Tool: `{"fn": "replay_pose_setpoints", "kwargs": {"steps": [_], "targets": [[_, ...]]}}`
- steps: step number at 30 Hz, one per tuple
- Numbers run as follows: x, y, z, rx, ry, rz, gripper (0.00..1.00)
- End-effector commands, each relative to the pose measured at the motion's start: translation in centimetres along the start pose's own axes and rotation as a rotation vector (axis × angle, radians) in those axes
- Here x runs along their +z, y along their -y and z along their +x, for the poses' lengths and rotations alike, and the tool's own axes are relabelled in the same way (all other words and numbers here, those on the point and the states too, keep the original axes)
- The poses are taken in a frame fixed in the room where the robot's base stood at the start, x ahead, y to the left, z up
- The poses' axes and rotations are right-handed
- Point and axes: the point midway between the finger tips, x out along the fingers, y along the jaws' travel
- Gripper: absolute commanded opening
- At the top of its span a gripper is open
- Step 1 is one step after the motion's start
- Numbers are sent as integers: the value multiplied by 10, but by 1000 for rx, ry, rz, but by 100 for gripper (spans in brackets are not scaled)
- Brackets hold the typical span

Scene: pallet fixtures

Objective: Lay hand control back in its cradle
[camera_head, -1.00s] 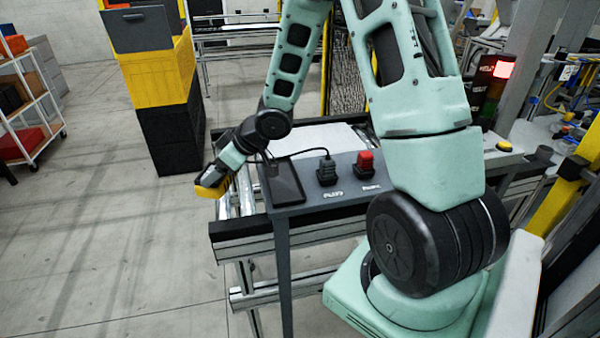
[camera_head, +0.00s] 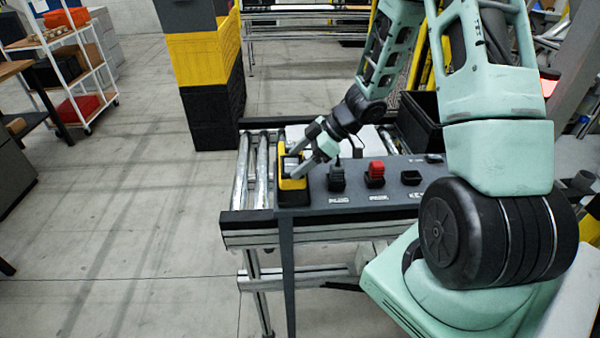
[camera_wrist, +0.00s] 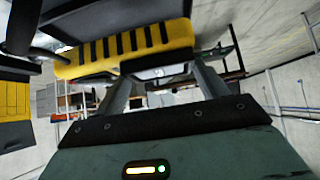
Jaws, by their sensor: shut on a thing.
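The hand control (camera_head: 293,184) is a yellow and black block over the left end of the dark control panel (camera_head: 350,193). In the wrist view, the hand control (camera_wrist: 150,45) shows as a yellow body with black stripes, across the fingers. My gripper (camera_head: 292,164) is shut on it, reaching down from the upper right; its fingers also show in the wrist view (camera_wrist: 162,76). The cradle, at the panel's left end, is mostly hidden beneath the hand control. I cannot tell whether the hand control touches it or hovers just above.
A dark plug (camera_head: 336,179) stands just right of the hand control, then a red-topped plug (camera_head: 375,173) and a dark socket (camera_head: 411,178). Metal rollers (camera_head: 262,165) lie left of and behind the panel. A black bin (camera_head: 421,122) stands behind. Yellow and black crates (camera_head: 205,72) are stacked farther back.

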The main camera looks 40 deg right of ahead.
Motion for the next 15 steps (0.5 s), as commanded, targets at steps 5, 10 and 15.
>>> {"fn": "replay_pose_setpoints", "kwargs": {"steps": [5,10,15], "targets": [[11,0,12,-1,-2,2,34],[27,-1,28,0,-2,1,34],[31,-1,32,2,-1,-2,34]]}}
